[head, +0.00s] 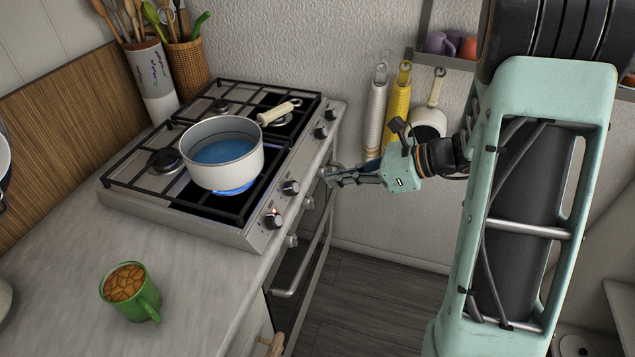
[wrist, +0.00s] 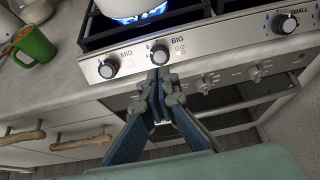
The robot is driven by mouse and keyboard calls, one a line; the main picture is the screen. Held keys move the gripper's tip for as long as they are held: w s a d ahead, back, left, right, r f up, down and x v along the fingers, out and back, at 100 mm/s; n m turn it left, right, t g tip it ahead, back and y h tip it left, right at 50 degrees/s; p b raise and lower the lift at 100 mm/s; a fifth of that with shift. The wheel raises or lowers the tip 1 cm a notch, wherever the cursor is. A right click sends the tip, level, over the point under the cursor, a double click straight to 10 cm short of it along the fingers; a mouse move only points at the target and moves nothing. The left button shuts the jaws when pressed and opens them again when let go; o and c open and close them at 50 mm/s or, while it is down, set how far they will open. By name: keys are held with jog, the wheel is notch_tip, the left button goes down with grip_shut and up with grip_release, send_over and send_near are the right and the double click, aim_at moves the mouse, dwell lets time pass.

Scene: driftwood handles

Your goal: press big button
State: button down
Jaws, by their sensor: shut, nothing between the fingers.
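In the wrist view, the big button is a round black-and-silver knob (wrist: 161,53) beside the printed word BIG on the stove's front panel. In the head view it appears to be the second knob from the near end (head: 291,187). My gripper (wrist: 160,75) is shut with nothing in it. Its fingertips are just below the BIG knob in the wrist view, and I cannot tell whether they touch it. In the head view my gripper (head: 329,173) is to the right of the stove front, pointing toward it.
The MID knob (wrist: 109,68) is left of BIG; the SMALL knob (wrist: 287,22) is far right. Lower oven knobs (wrist: 255,73) sit below. A white pot (head: 222,175) stands over a blue flame. A green mug (head: 146,303) stands on the counter (head: 60,290).

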jog(key=v, duration=0.5)
dwell(1.3)
